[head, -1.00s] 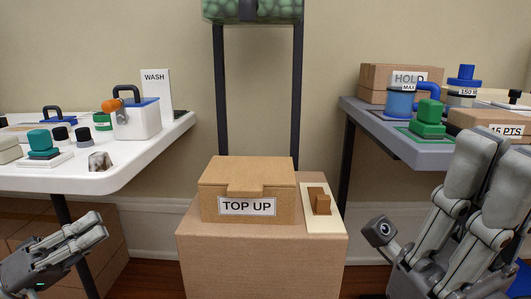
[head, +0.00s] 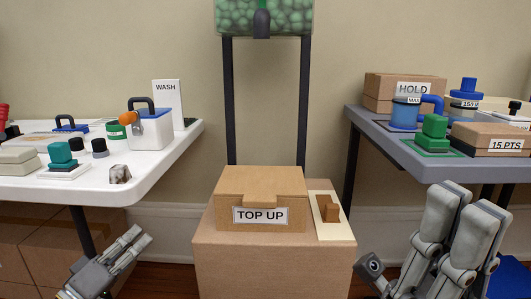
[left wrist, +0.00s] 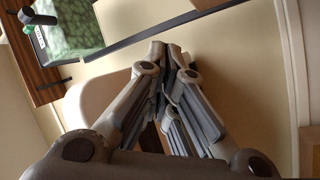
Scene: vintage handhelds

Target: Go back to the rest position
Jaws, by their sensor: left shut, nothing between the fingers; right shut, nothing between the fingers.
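My left gripper (head: 125,247) is low at the left of the head view, below the front edge of the white table. Its fingers are shut and empty; they also show in the left wrist view (left wrist: 172,55), meeting at the tips against a pale wall. My right gripper (head: 455,215) is at the lower right of the head view, in front of the grey table, its fingers pointing up. It is shut with nothing in it. Part of it is cut off by the lower picture edge. Neither gripper touches any object.
A white table (head: 150,185) with a WASH sign (head: 167,98) stands left. A grey table (head: 385,147) with a HOLD box (head: 385,90) stands right. A cardboard TOP UP box (head: 275,190) sits on a larger box (head: 275,262) between them. A tank of green balls (head: 285,15) hangs behind.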

